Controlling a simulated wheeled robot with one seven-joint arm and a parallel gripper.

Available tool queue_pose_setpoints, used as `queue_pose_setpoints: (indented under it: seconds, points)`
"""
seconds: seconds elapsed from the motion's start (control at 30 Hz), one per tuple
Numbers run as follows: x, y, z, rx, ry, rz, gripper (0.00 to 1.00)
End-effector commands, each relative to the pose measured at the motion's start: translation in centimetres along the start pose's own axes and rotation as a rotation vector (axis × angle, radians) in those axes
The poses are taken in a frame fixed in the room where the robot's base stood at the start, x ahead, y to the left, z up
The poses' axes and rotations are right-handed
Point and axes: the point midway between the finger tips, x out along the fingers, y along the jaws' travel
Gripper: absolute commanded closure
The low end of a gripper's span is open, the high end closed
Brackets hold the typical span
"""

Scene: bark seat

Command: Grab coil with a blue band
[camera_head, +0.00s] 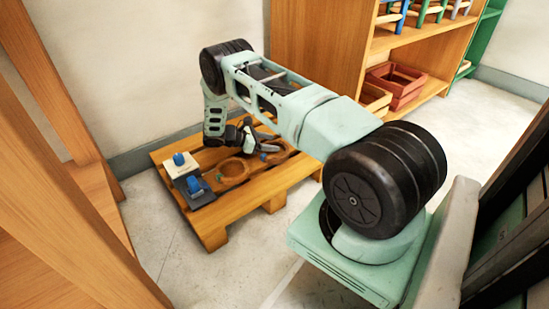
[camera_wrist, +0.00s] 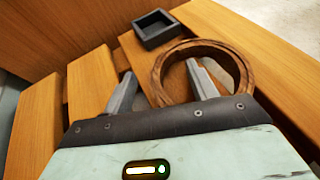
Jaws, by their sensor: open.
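A brown ring-shaped coil (camera_wrist: 160,76) lies on the wooden pallet in the wrist view. My gripper (camera_wrist: 161,85) is open, with one finger over the inside of the ring and the other outside its left side. The near part of the ring is hidden by my gripper, and no blue band shows there. In the head view my gripper (camera_head: 258,143) is low over the pallet, beside a brown coil (camera_head: 280,151) with a small blue spot on its near side. Another brown coil (camera_head: 232,172), with a small greenish spot, lies to its left.
The pallet (camera_head: 235,207) also bears a white box (camera_head: 165,168) with a blue top piece and a dark box with a blue piece (camera_head: 195,186). A dark square tray (camera_wrist: 157,30) lies beyond the ring.

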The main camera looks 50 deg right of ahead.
Motion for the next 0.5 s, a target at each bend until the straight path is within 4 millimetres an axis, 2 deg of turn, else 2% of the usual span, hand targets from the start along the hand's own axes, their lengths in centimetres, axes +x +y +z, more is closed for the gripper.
queue_pose_setpoints:
  seconds: [0.1, 0.33, 0.37, 0.5]
  points:
    - [0.84, 0.03, -0.09, 0.001, 0.000, 0.001, 0.42]
    - [0.88, 0.02, 0.08, 0.001, 0.000, 0.001, 0.42]
    - [0.88, 0.01, 0.07, 0.001, 0.000, 0.001, 0.48]
    - [0.87, 0.01, 0.06, 0.001, 0.000, 0.001, 0.87]
